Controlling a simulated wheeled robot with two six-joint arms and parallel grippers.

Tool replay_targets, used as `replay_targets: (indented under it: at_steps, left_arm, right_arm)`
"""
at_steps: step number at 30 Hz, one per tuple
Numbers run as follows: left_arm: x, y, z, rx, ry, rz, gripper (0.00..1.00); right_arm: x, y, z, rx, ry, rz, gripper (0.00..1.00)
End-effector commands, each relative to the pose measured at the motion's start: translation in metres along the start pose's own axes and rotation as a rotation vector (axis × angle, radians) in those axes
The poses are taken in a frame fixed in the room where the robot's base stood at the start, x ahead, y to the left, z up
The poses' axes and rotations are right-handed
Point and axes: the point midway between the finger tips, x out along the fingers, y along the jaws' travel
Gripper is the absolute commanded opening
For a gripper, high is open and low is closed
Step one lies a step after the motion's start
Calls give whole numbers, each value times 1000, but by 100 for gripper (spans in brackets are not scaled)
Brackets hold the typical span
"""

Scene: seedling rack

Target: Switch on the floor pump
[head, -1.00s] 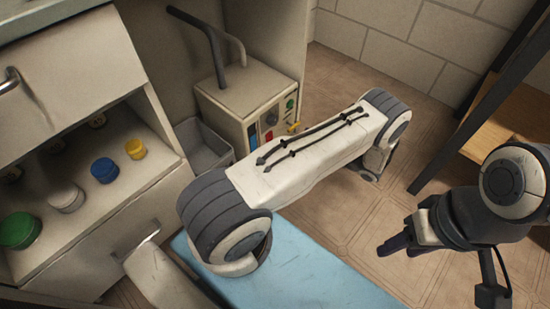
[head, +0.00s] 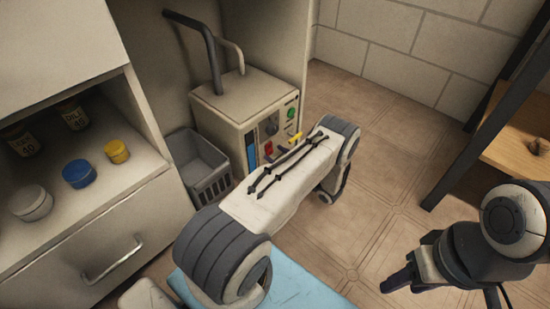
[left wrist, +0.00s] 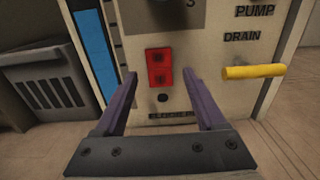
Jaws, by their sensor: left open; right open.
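The floor pump (head: 228,102) is a beige box with a dark and a pale hose on top, standing on the floor by the cabinet. Its front panel carries a blue strip, a dial (head: 271,126), a green round button (head: 291,113) and a yellow lever (head: 295,138). In the left wrist view, a red two-part switch (left wrist: 159,69) is ahead between the purple fingers of my left gripper (left wrist: 160,80), which is open and empty. The yellow drain lever (left wrist: 253,71) is right of it. My right gripper (head: 402,282) is open, away from the pump.
A grey crate (head: 190,165) stands left of the pump, close to it. Cabinet shelves with several jars are at the left, above a drawer (head: 110,235). A blue mat (head: 300,290) lies below. A wooden rack (head: 520,140) stands at the right. Tiled floor between is clear.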

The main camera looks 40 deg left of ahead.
Motion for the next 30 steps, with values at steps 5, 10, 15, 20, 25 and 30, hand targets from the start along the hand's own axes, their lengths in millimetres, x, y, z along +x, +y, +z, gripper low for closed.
replay_targets:
  at_steps: [5, 10, 15, 20, 25, 30]
  left_arm:
    - [11, 0, -1, 1, 0, 0, 72]
    - [12, 0, 0, 1, 0, -1, 72]
    - [12, 0, 0, 1, 0, 0, 42]
    - [12, 0, 0, 1, 1, 0, 0]
    - [12, 1, -7, 3, -44, 0, 0]
    - [13, 0, -12, 2, -175, 0, 0]
  right_arm:
    - [6, 0, 0, 0, 0, 0, 50]
    - [6, 0, 0, 0, 0, 0, 50]
    - [6, 0, 0, 0, 0, 0, 50]
    - [6, 0, 0, 0, 0, 0, 50]
    - [18, 1, 1, 0, 0, 0, 50]
    - [39, 3, 2, 0, 0, 0, 50]
